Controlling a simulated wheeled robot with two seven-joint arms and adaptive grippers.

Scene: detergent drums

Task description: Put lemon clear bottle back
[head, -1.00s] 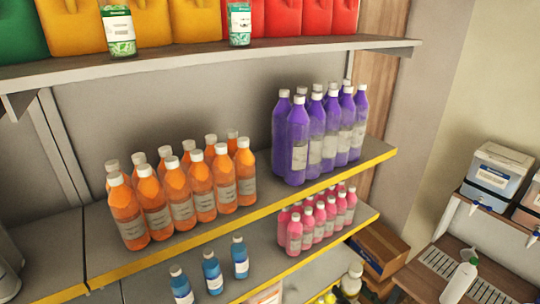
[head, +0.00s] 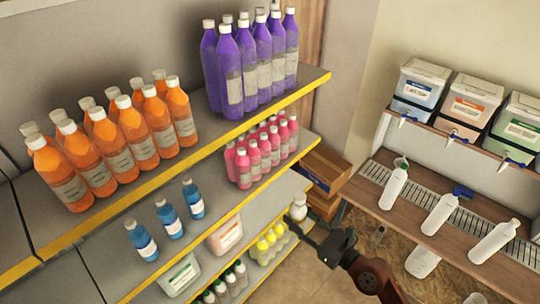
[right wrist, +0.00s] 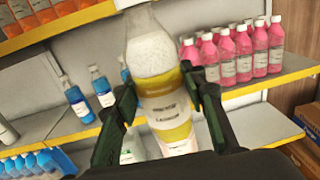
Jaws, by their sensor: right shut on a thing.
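The lemon clear bottle (right wrist: 153,52) is a clear bottle with a yellow and white label, upright between the two dark fingers of my right gripper (right wrist: 160,88) in the right wrist view. The fingers are shut on it. In the head view my right gripper (head: 309,232) reaches in from the lower right, and the pale top of the held bottle (head: 299,206) shows at the right end of the lower shelf. Its lower part is hidden there. Yellow bottles (head: 264,246) stand on that lower shelf, left of the gripper. My left gripper is not in view.
Pink bottles (head: 243,169) and blue bottles (head: 170,221) stand on the middle shelf, above and left of the held bottle. Orange bottles (head: 137,137) and purple bottles (head: 230,75) fill the upper shelf. Cardboard boxes (head: 324,170) and a wooden counter (head: 405,218) are on the right.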

